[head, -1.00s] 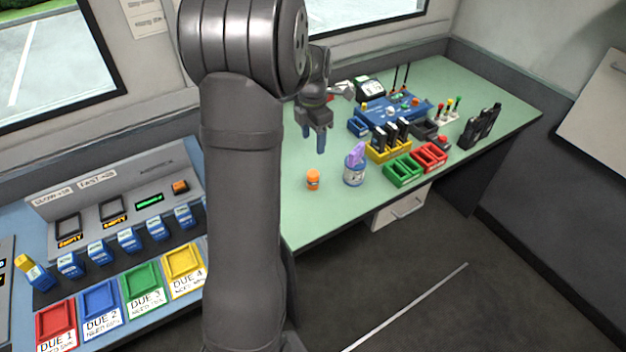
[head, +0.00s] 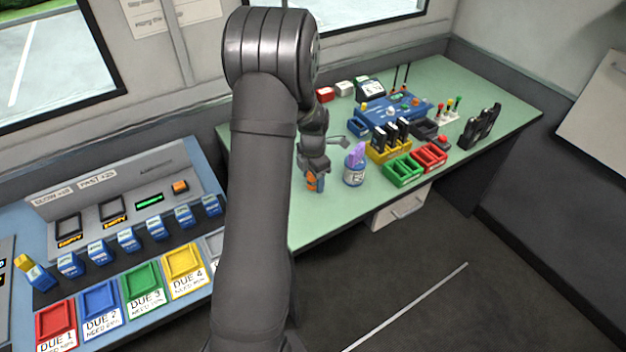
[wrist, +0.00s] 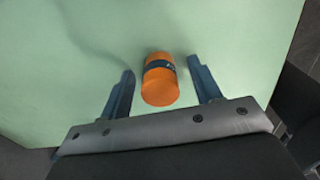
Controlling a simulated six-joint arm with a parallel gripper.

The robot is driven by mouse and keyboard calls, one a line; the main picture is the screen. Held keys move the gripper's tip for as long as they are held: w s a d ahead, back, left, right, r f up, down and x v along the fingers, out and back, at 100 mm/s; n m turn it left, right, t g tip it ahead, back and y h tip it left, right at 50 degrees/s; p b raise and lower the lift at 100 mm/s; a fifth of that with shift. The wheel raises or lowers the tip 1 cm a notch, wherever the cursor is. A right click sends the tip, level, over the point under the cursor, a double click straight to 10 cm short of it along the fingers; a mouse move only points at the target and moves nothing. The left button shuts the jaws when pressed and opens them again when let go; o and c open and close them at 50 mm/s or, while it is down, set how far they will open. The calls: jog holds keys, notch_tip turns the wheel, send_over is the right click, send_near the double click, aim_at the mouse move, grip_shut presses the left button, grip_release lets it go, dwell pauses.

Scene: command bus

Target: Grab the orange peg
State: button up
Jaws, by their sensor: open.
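The orange peg (wrist: 160,85) is a short orange cylinder with a dark band around it, standing on the green table. In the wrist view it is between the two blue fingers of my gripper (wrist: 162,90), with a gap to each finger. My gripper is open and empty. In the head view, my gripper (head: 314,182) is down at the peg (head: 313,182), and its fingers partly hide the peg.
A blue and white canister (head: 354,174) with a purple top stands just right of my gripper. Green (head: 404,172) and red (head: 430,157) trays and a yellow rack (head: 378,152) are farther right. The green table (head: 300,232) is clear toward its front edge.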

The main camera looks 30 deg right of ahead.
jog(key=shift+f, duration=0.15)
jog(key=c, duration=1)
jog(key=shift+c, duration=0.4)
